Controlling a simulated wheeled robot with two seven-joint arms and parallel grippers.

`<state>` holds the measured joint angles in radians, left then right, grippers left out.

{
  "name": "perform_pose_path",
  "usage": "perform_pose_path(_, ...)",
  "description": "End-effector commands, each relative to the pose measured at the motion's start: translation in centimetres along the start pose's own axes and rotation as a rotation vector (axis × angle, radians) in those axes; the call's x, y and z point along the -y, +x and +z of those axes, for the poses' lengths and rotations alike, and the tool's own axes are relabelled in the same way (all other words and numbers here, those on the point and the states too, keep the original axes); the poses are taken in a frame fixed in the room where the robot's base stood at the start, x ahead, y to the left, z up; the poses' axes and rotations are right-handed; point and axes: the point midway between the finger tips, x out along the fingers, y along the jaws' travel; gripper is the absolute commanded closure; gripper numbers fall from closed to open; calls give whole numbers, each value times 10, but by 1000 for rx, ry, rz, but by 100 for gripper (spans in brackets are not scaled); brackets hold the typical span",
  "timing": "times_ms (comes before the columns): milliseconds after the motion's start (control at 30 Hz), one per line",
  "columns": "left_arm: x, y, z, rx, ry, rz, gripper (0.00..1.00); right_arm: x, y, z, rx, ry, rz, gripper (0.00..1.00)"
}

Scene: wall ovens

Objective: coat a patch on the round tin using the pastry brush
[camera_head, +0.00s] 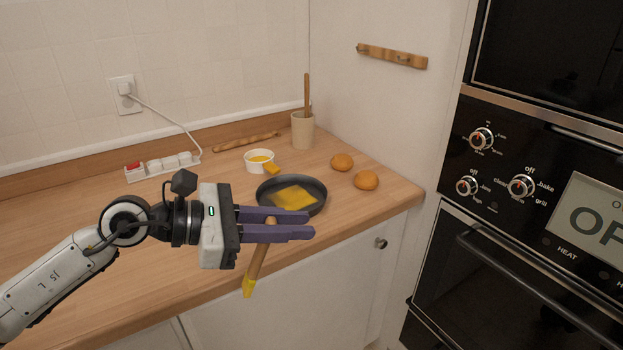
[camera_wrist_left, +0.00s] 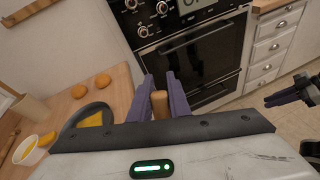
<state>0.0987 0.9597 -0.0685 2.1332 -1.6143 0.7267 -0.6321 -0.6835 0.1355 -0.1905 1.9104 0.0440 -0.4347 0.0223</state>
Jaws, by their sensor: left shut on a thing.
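The round tin (camera_head: 319,203) is a dark shallow pan on the wooden counter, with a yellow patch (camera_head: 293,198) on its inside bottom. It also shows in the left wrist view (camera_wrist_left: 75,122). My left gripper (camera_head: 300,224) is shut on the wooden handle of the pastry brush (camera_head: 257,263). The brush hangs tilted, its yellow bristles pointing down in front of the counter's front edge, apart from the tin. The handle end shows between the fingers in the left wrist view (camera_wrist_left: 159,104). My right gripper (camera_wrist_left: 288,96) shows at the right of that view, its opening unclear.
A white bowl of yellow liquid (camera_head: 259,166) stands behind the tin, with a small yellow piece (camera_head: 272,169) beside it. Two buns (camera_head: 366,180) lie to the right. A utensil crock (camera_head: 303,132), rolling pin (camera_head: 245,141) and power strip (camera_head: 163,167) are farther back. Ovens (camera_head: 540,190) stand right.

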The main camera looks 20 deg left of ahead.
Motion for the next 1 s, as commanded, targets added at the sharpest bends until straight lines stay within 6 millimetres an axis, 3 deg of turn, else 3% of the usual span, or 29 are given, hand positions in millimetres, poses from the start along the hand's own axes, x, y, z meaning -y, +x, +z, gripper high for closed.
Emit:
perform_pose_path(33,12,-6,-12,-4,-3,-15,100,0,0,1,2,0,0,83)
perform_pose_path(200,37,-22,-30,6,9,-48,100,0,0,2,5,0,0,83)
perform_pose_path(600,78,-48,-62,18,27,-101,100,0,0,3,7,1,0,83)
perform_pose_path(1000,76,-47,-58,28,36,-97,100,0,0,3,7,1,0,83)
